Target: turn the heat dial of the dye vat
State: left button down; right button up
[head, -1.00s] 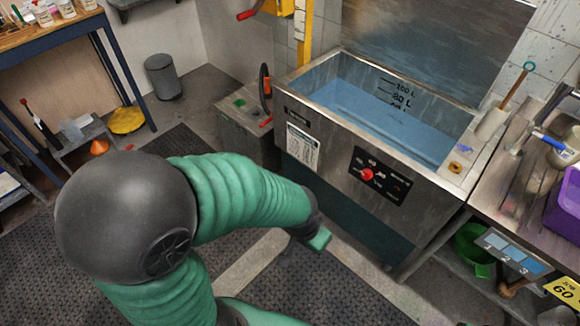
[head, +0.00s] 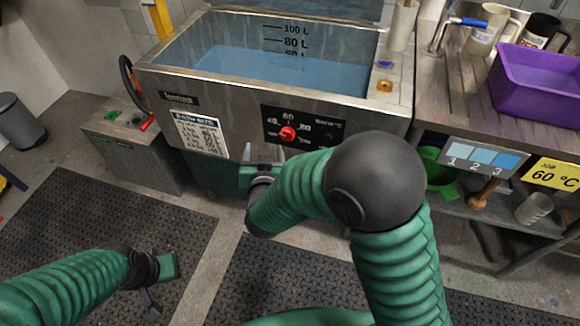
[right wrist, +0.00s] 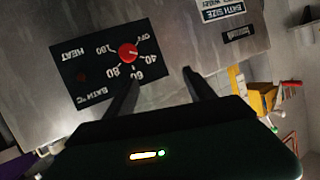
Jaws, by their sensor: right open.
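The dye vat (head: 235,111) is a steel tank of blue liquid. On its front, a black panel (head: 315,116) carries the red heat dial (head: 288,133), with 40, 60 and 80 marked around it. The dial also shows in the right wrist view (right wrist: 128,53), upside down; its setting is hard to read. My right gripper (head: 263,154) is open and empty, in front of the vat, left of and slightly below the dial. In the right wrist view its fingers (right wrist: 161,76) are apart, with the dial outside them. My left gripper (head: 160,284) is low over the floor mat; its jaws are unclear.
A yellow sign (head: 555,173) at right reads 60 °C. A bench (head: 445,95) with a purple crate (head: 535,90) stands right of the vat. A grey box with a hand wheel (head: 128,80) stands left. Floor mats are clear.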

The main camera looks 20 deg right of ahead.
notch_tip(320, 180, down, 10)
jog(key=a+m+h+b, duration=0.1)
jog(key=m+h+b, duration=0.1)
jog(key=h+b, duration=0.3)
jog(key=m+h+b, duration=0.1)
jog(key=h+b, duration=0.1)
jog(key=b, duration=0.2)
send_near(286, 138)
jog(key=shift+t, duration=0.4)
jog(key=b+x, duration=0.1)
jog(key=x, duration=0.5)
jog(key=b+x, duration=0.1)
jog(key=x, duration=0.1)
jog(key=shift+w+d+f+b, duration=0.25)
jog(key=shift+w+f+b, duration=0.05)
jog(key=shift+w+d, duration=0.15)
jog(key=shift+d, duration=0.2)
jog(key=shift+a+r, duration=0.1)
jog(key=shift+a, duration=0.15)
jog(key=c, duration=0.5)
jog(key=shift+d, duration=0.1)
jog(key=c, duration=0.9)
pick_arm(q)
jog(key=s+a+x, duration=0.1)
jog(key=s+x, duration=0.2)
jog(key=x, duration=1.3)
jog(key=shift+f, duration=0.55)
pick_arm(e)
jog(key=shift+o, duration=0.2)
